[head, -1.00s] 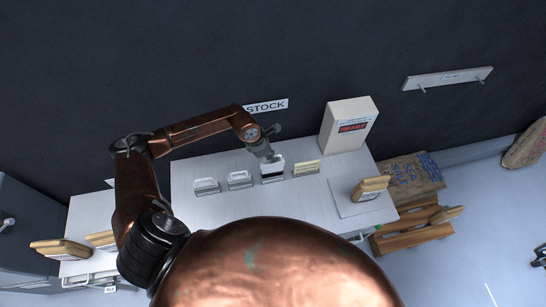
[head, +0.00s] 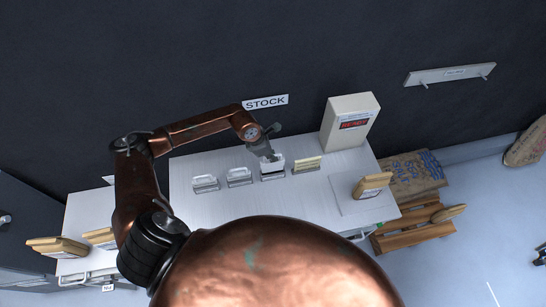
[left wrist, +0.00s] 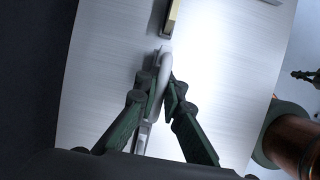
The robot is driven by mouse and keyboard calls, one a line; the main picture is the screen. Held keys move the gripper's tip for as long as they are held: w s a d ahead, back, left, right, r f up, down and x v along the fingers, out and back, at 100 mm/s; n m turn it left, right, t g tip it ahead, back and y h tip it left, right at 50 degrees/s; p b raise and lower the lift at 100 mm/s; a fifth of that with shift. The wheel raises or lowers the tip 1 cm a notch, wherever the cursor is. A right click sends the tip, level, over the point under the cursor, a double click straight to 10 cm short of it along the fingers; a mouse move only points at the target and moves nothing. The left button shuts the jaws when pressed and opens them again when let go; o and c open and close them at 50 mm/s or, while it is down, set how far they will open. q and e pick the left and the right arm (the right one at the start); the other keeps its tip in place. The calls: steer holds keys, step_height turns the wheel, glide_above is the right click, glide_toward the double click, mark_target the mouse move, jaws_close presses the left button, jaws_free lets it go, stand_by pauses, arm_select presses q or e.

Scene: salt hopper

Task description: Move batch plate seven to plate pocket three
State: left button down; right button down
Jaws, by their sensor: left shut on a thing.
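My left gripper (head: 270,157) reaches down over the bench and is shut on the upper part of a white plate (head: 273,167). The plate stands upright at the third holder from the left in a row of plate pockets. In the left wrist view, the fingertips (left wrist: 165,88) close on both sides of a pale curved edge (left wrist: 164,62). Two pockets to the left, the first (head: 205,184) and second (head: 239,178), show pale upright shapes; I cannot tell if they hold plates. A cream plate (head: 307,163) stands in the rightmost pocket. My right gripper is not in view.
A white box with a display (head: 350,122) stands at the bench's back right. A wooden-looking block (head: 373,185) is on a pale pad (head: 347,206) in front of it. A STOCK sign (head: 265,102) hangs on the dark wall. The bench front (head: 215,210) is clear.

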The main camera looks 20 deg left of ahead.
mark_target(273, 164)
arm_select(q)
steer(key=shift+b, duration=0.5)
stand_by(1.1)
steer(key=shift+f+b, duration=2.3)
steer(key=shift+f, duration=0.6)
stand_by(0.4)
steer(key=c, duration=2)
jaws_free()
steer(key=o, duration=0.5)
steer(key=shift+r, duration=0.15)
steer(key=shift+p+v, duration=1.7)
steer(key=shift+v, duration=1.1)
steer(key=shift+r, duration=0.1)
